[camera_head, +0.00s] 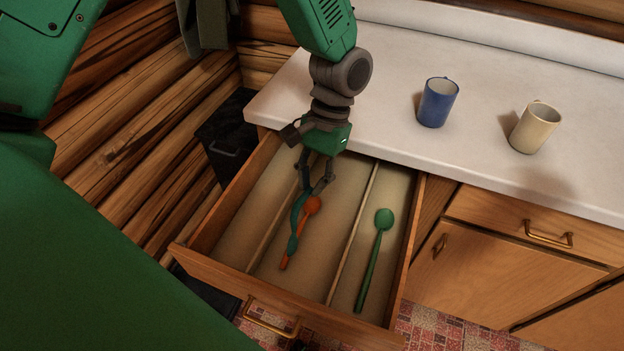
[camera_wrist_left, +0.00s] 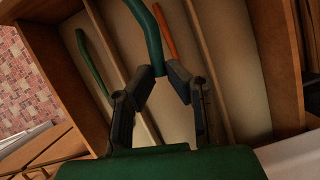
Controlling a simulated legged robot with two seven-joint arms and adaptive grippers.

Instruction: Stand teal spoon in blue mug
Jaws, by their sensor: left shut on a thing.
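The teal spoon (camera_head: 295,224) is in my left gripper (camera_head: 308,186), over the middle compartment of the open drawer. In the left wrist view the teal spoon (camera_wrist_left: 149,36) runs up from between the fingertips (camera_wrist_left: 160,78), which are shut on it. I cannot tell whether the spoon still touches the drawer floor. The blue mug (camera_head: 438,103) stands upright and apart from the gripper, on the white counter to the right. My right gripper does not show.
The drawer (camera_head: 220,277) has wooden dividers. An orange spoon (camera_head: 311,206) lies beside the teal one, and a green spoon (camera_head: 373,260) lies in the right compartment. A cream mug (camera_head: 535,128) stands right of the blue mug. The counter (camera_head: 390,60) is otherwise clear.

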